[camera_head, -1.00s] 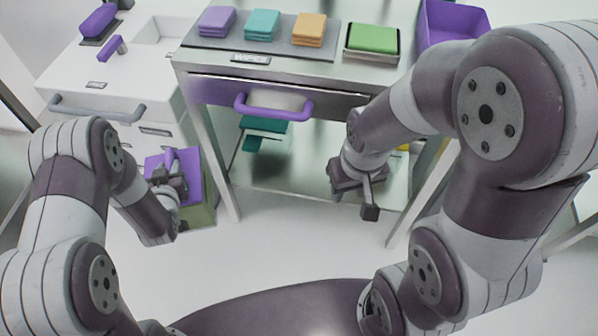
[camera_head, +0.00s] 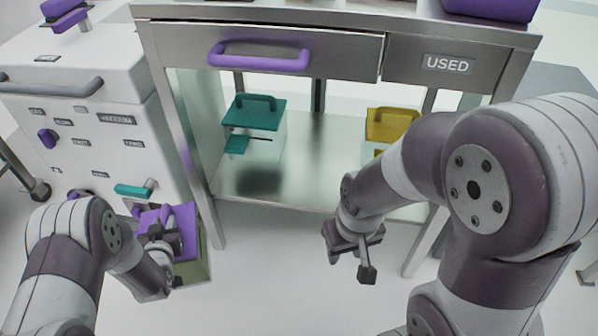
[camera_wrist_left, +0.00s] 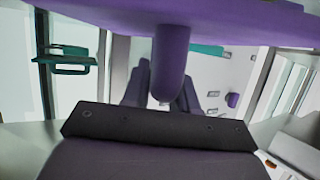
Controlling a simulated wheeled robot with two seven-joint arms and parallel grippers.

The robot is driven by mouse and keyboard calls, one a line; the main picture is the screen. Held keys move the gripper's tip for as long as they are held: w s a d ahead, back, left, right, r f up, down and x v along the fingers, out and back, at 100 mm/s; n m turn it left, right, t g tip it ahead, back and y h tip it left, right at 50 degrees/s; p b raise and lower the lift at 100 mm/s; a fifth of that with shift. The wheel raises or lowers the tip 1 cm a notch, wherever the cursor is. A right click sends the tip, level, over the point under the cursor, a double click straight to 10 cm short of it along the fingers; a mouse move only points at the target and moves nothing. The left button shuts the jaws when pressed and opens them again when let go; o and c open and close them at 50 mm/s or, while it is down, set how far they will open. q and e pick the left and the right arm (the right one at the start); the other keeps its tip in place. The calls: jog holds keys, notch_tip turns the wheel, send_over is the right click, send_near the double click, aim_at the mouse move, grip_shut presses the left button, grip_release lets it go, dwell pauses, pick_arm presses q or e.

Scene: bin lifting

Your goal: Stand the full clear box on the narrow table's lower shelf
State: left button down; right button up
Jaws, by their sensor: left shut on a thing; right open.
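The clear box (camera_head: 197,268) has a purple lid with a handle and greenish contents. It is low at the left, beside the table's left front leg. My left gripper (camera_head: 166,238) is shut on its handle. In the left wrist view the purple handle (camera_wrist_left: 170,62) stands close before the gripper, and the lid fills the top edge. Whether the box touches the floor is unclear. The narrow table's lower shelf (camera_head: 318,165) is shiny metal. My right gripper (camera_head: 350,254) is open and empty in front of that shelf.
A teal-lidded clear box (camera_head: 256,113) stands on the shelf's left part, and a yellow-lidded one (camera_head: 392,124) on its right, partly behind my right arm. Bare shelf lies between them. A white cabinet (camera_head: 90,125) stands left. The drawer's purple handle (camera_head: 260,57) juts out above.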

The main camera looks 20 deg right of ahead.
pick_arm(q)
jog(key=shift+w+f+b, duration=0.1)
jog(key=shift+f+b, duration=0.4)
jog(key=shift+f, duration=0.2)
jog(key=shift+d+r, duration=0.1)
jog(key=shift+r, duration=0.1)
pick_arm(e)
jog(key=shift+f, duration=0.7)
